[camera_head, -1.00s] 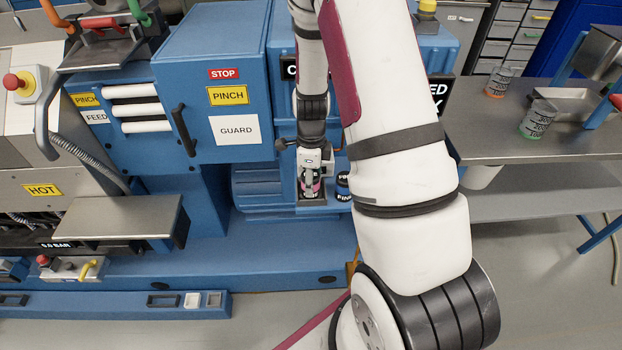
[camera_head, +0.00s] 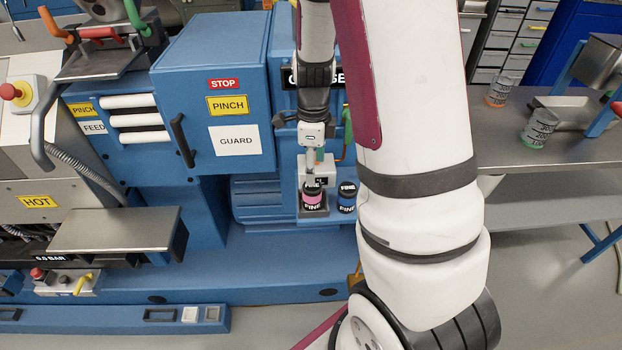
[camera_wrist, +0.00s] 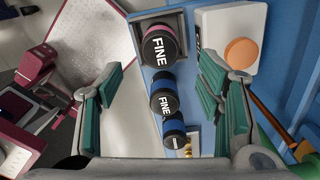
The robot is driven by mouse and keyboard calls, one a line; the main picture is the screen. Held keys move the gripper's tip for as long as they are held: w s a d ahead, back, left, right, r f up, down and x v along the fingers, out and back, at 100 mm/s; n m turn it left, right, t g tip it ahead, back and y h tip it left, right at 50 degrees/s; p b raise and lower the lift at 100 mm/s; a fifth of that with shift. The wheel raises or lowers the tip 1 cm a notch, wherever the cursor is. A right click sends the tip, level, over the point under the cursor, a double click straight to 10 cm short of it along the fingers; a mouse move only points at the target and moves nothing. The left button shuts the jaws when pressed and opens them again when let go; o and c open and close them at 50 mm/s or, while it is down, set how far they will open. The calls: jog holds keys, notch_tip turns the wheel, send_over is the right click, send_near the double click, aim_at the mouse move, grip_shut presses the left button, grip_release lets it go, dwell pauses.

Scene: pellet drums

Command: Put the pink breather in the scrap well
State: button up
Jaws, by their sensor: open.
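The pink breather (camera_head: 313,198), a dark canister with a pink band and FINE labels, stands upright in a small square grey well (camera_head: 314,212) on the blue machine. In the wrist view the pink breather (camera_wrist: 160,46) sits inside the square well's rim (camera_wrist: 183,22). A grey plate behind it carries a label partly hidden by my gripper, so I cannot read which well this is. My gripper (camera_head: 312,160) is above the breather, pointing down. In the wrist view my gripper's (camera_wrist: 160,80) green-padded fingers are apart with nothing held, and the breather lies beyond them.
A blue breather (camera_head: 347,198) stands just right of the well; in the wrist view two blue-banded canisters (camera_wrist: 164,97) line up near it. A white box with an orange disc (camera_wrist: 241,53) is close by. The guard box (camera_head: 235,140) is left; a steel bench (camera_head: 580,150) is right.

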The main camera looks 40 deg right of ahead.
jog(key=s+a+r+n+t, duration=0.1)
jog(key=s+a+r+n, duration=0.1)
jog(key=a+r+n, duration=0.5)
jog(key=s+a+r+n+t, duration=0.25)
jog(key=r+n, duration=0.25)
jog(key=r, duration=0.4)
jog(key=s+a+r+n+t, duration=0.2)
jog(key=s+a+r+n, duration=0.4)
jog(key=s+n, duration=0.5)
jog(key=shift+a+r+n, duration=0.35)
jog(key=shift+r+n, duration=0.55)
jog(key=shift+n, duration=1.1)
